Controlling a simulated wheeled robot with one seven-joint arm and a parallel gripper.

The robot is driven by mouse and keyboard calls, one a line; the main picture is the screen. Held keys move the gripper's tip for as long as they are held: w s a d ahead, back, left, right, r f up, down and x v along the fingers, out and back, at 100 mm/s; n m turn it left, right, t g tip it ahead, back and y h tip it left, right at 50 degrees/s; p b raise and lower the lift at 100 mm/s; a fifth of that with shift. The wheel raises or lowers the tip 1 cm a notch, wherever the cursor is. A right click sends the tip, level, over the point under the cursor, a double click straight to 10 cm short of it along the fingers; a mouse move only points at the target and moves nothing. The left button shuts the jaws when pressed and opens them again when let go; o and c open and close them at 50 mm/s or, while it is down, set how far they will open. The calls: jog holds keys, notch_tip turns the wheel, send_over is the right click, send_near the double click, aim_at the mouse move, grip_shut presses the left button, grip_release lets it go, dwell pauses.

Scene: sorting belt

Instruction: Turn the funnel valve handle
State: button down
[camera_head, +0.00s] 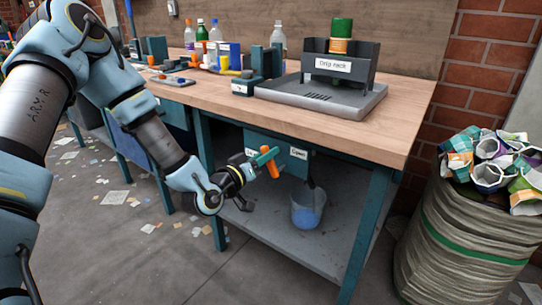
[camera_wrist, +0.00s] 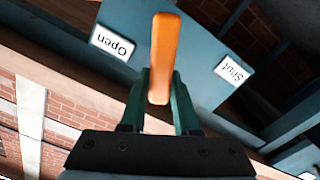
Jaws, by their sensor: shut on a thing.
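The orange valve handle (camera_head: 272,169) sits in front of a teal panel (camera_head: 282,145) under the front of the workbench. The green fingers of my gripper (camera_head: 265,157) are closed around it. In the wrist view the handle (camera_wrist: 164,50) runs lengthwise between the two fingertips (camera_wrist: 160,92). That view is upside down, with the "Open" label (camera_wrist: 112,40) to the left of the handle and the "Shut" label (camera_wrist: 232,70) to the right. The handle lies between the labels, on neither one. The valve body behind the panel is hidden.
A translucent bucket with blue contents (camera_head: 307,208) stands on the lower shelf (camera_head: 300,250) below the panel. A teal bench leg (camera_head: 366,235) stands to the right. The "Drip rack" (camera_head: 335,65) holds an inverted green-and-orange bottle. A full sack (camera_head: 455,245) stands at right.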

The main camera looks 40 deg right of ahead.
jog(key=w+f+n+b, duration=0.1)
jog(key=w+f+n, duration=0.2)
jog(key=n, duration=0.9)
jog(key=shift+a+f+n, duration=0.3)
jog(key=shift+a+f, duration=0.15)
jog(key=shift+f, duration=0.75)
jog(key=shift+w+b, duration=0.1)
jog(key=shift+b, duration=0.2)
jog(key=c, duration=0.6)
grip_release()
jog(key=shift+c, duration=0.2)
jog(key=v, duration=1)
jog(key=shift+a, duration=0.35)
jog(key=shift+f, duration=0.1)
